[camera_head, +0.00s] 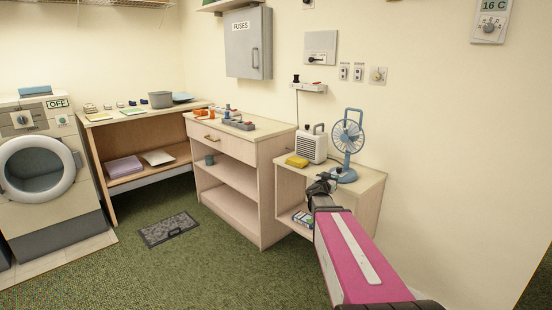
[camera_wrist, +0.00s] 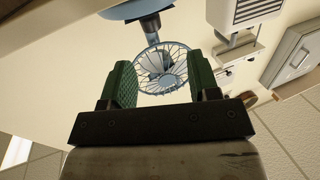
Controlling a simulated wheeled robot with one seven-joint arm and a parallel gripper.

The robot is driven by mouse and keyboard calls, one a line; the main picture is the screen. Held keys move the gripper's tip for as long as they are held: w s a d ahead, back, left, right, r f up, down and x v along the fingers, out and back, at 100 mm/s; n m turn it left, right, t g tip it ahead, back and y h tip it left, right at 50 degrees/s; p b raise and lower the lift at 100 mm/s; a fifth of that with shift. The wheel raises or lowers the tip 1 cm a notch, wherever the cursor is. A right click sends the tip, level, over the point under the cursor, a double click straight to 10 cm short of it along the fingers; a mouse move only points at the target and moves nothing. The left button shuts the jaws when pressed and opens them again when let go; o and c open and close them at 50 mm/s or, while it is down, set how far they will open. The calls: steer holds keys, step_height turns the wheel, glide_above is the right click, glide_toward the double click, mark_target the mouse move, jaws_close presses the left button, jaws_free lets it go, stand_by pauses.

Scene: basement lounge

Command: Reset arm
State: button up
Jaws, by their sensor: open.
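My gripper (camera_head: 322,185) is at the end of my pink arm, in front of the small side table (camera_head: 369,190) in the head view. In the wrist view my gripper (camera_wrist: 160,83) has its two green fingers wide apart, with nothing held between them. A blue desk fan (camera_head: 347,135) stands on the side table, just beyond and to the right of the gripper. In the wrist view the fan (camera_wrist: 161,70) shows between and beyond the fingers, apart from them. Part of the table front is hidden behind my arm.
A white heater (camera_head: 312,146) and a yellow item (camera_head: 297,161) share the side table top. A drawer cabinet (camera_head: 262,150) stands to the left, with a workbench (camera_head: 99,121) and washing machine (camera_head: 40,165) beyond. A grey vent (camera_head: 168,229) lies on the open green carpet.

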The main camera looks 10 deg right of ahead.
steer(key=s+a+f+n+g+y, duration=0.2)
steer(key=s+a+f+n+y, duration=0.15)
steer(key=a+f+y, duration=0.35)
steer(key=s+a+f+n+g+y, duration=0.2)
steer(key=s+a+f+n+y, duration=0.25)
steer(key=a, duration=0.55)
steer(key=s+f+g, duration=0.4)
steer(key=s+g, duration=0.1)
steer(key=s, duration=0.4)
steer(key=s+f+g+h, duration=0.1)
steer(key=s+f+g, duration=0.3)
steer(key=s, duration=0.5)
steer(key=shift+s+f+g, duration=0.15)
steer(key=shift+f+g, duration=0.1)
steer(key=shift+g, duration=0.65)
